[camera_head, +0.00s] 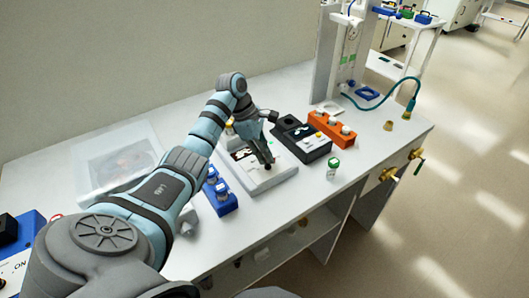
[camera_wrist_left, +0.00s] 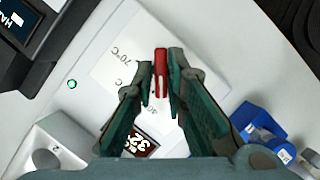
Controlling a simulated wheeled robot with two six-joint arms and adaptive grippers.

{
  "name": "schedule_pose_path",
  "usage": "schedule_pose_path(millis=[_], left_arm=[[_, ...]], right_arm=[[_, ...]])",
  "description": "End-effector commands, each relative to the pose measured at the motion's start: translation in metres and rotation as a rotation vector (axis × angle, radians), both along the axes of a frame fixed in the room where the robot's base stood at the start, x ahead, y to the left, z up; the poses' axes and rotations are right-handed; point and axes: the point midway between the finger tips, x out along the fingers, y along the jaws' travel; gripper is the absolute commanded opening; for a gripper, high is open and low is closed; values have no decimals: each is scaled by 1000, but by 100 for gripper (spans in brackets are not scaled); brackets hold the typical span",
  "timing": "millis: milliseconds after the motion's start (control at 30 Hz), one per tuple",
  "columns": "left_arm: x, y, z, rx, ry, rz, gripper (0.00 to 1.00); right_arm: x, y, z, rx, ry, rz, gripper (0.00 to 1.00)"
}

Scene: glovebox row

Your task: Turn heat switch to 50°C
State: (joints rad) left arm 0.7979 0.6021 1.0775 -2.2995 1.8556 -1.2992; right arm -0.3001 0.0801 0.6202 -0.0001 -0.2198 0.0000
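The heat switch is a red lever (camera_wrist_left: 161,75) on a white panel, pointing up the picture in the left wrist view. A "70°C" label stands to its left; the other temperature marks are partly hidden by my fingers. The white heater unit (camera_head: 284,176) sits mid-table in the head view. My left gripper (camera_wrist_left: 163,72) is down at the switch, one finger on each side of the lever. The finger gap is narrow, and I cannot tell whether both fingers touch it. A small display (camera_wrist_left: 138,146) reading 32 is partly covered. My right gripper is not in view.
A black device (camera_head: 308,145) and an orange rack (camera_head: 331,129) stand right of the heater. A blue rack (camera_head: 222,197) is close on its left. A green-capped vial (camera_head: 332,169) stands near the front edge. A green light (camera_wrist_left: 72,84) is lit on the heater.

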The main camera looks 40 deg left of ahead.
Motion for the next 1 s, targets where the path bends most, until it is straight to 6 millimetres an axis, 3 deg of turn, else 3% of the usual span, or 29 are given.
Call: schedule_pose_path(millis=[233,467,800,833,900,1000], left_arm=[[0,1,-1,0,-1,-8,0],[5,2,-5,0,-7,-248,0],[4,1,1,0,-4,-334,0],[4,1,1,0,-3,-333,12],[4,1,1,0,-3,-333,23],[4,1,1,0,-2,-332,30]], right_arm=[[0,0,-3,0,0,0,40],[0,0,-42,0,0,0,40],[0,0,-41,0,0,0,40],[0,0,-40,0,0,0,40],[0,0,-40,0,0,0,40],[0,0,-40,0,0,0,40]])
